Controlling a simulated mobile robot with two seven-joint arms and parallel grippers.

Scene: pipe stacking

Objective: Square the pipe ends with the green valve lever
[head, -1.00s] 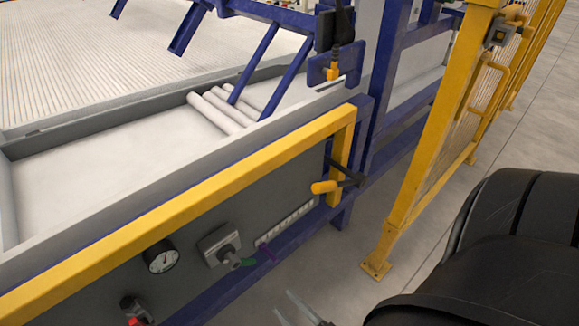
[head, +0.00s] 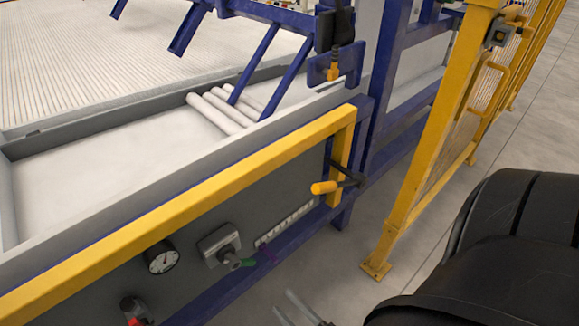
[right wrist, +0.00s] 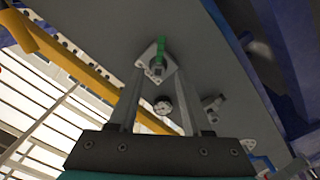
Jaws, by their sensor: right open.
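The green valve lever (head: 247,263) sticks out from a grey valve (head: 220,246) on the dark front panel, below the yellow rail. In the right wrist view the green lever (right wrist: 161,50) shows above its grey mount, ahead of my fingers. Several white pipes (head: 222,108) lie side by side in the trough, with their ends partly behind blue bars. My right gripper (head: 298,308) is open and empty, low in front of the panel, to the right of and below the lever in the picture. In the right wrist view my right gripper (right wrist: 160,82) has its fingers apart. My left gripper is out of view.
A yellow rail (head: 190,208) runs along the panel's top. A yellow-handled lever (head: 325,187) juts out near its right end. A gauge (head: 162,257) and a red knob (head: 133,318) sit left of the valve. A yellow fence (head: 420,150) stands right, with bare floor between.

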